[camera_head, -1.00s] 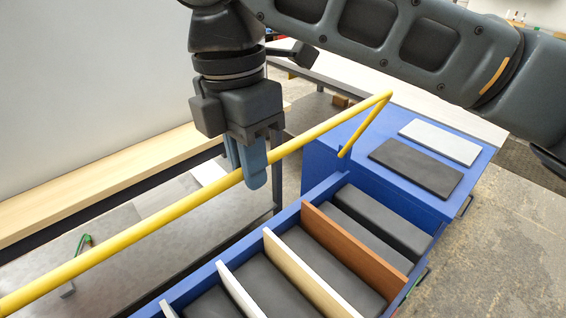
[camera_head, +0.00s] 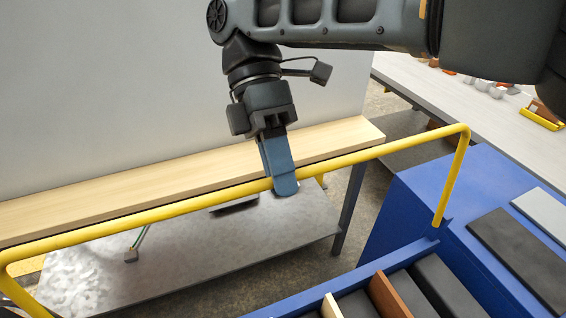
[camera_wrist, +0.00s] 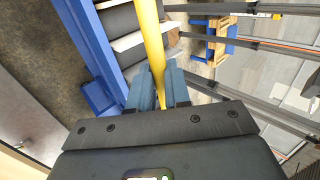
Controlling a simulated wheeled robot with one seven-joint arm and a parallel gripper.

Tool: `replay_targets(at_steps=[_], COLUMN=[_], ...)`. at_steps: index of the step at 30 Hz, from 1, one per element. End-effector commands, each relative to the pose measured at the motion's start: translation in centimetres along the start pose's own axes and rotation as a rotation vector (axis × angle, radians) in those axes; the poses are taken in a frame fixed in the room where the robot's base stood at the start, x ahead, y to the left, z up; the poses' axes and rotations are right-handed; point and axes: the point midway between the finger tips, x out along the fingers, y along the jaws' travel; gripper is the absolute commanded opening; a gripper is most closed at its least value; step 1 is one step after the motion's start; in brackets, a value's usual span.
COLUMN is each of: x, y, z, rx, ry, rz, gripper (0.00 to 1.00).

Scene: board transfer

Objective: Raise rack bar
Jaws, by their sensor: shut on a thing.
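The yellow rack bar (camera_head: 375,152) runs across the head view from lower left to upper right. At its right end it bends down to the blue rack (camera_head: 395,262), and at the left it bends down too. My gripper (camera_head: 283,188) is shut on the bar near the middle of its length, with blue fingers around it. In the wrist view the bar (camera_wrist: 151,45) passes between the two fingers (camera_wrist: 160,92). The part of the bar inside the fingers is hidden.
Boards stand in the rack's slots, among them a brown one (camera_head: 388,298). A grey and a dark board (camera_head: 520,255) lie on the blue top at right. A wooden shelf edge (camera_head: 190,178) and metal table (camera_head: 200,240) are behind the bar.

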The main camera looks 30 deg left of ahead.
Motion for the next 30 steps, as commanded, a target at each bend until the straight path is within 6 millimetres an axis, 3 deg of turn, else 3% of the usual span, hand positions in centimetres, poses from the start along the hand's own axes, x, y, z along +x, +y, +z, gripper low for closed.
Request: replay_targets(at_steps=[1,13,14,19,30], x=[0.2,-0.06,-0.08,-0.11,-0.12], y=[0.79,0.74,0.73,0.65,0.5], z=[0.12,0.22,0.22,0.17,0.09], rx=[0.011,0.014,0.014,0.013,0.009], ry=[0.0,0.002,0.002,0.002,0.002], rz=[0.018,0.018,0.018,0.017,0.013], gripper=[0.0,0.0,0.26,0.42,0.42])
